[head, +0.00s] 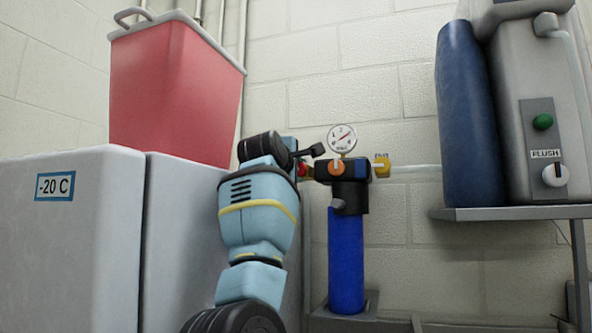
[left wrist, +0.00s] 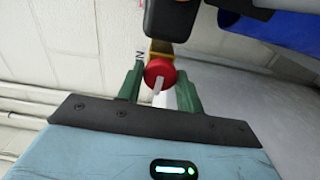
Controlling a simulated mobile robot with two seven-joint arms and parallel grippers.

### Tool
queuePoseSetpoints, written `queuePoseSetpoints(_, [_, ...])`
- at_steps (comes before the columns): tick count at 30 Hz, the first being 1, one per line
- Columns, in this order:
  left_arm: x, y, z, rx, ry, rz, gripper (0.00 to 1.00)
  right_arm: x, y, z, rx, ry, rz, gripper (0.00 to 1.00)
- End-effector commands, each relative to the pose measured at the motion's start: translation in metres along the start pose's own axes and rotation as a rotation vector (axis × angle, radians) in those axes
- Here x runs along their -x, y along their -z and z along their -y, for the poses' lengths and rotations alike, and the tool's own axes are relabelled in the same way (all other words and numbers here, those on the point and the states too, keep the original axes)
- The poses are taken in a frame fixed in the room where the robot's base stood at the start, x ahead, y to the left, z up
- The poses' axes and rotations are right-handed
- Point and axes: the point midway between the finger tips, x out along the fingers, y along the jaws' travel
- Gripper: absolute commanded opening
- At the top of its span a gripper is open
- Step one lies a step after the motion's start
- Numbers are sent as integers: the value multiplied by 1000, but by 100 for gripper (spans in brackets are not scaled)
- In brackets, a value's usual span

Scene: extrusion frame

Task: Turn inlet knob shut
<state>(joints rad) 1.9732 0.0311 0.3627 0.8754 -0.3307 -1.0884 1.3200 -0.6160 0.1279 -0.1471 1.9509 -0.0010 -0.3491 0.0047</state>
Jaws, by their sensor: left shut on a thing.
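The red inlet knob (head: 303,170) sits on the left side of the filter's dark head (head: 350,171), mostly hidden by my arm in the head view. In the left wrist view the red knob (left wrist: 160,72) shows face on, with a pale pointer mark slanting down from its middle and an "IN" label beside it. My left gripper (head: 296,162) reaches it from the left. Its two green fingers (left wrist: 160,88) stand on either side of the knob and are shut on it. The fingertip contact is partly hidden. My right gripper is in neither view.
A gauge (head: 342,138), an orange cap and a yellow outlet fitting (head: 382,167) sit on the head, above a blue canister (head: 346,255). A -20 C freezer (head: 75,240) and red bin (head: 170,90) stand left. A shelf (head: 510,213) with a grey machine stands right.

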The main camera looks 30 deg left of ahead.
Motion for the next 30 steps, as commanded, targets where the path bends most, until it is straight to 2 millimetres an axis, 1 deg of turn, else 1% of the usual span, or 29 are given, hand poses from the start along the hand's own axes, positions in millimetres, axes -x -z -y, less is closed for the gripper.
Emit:
queuePoseSetpoints(8, [0, 0, 1, -167, 2, 0, 13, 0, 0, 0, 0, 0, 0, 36])
queuePoseSetpoints(30, [-1, 0, 1, -864, 2, 1, 13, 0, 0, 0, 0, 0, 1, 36])
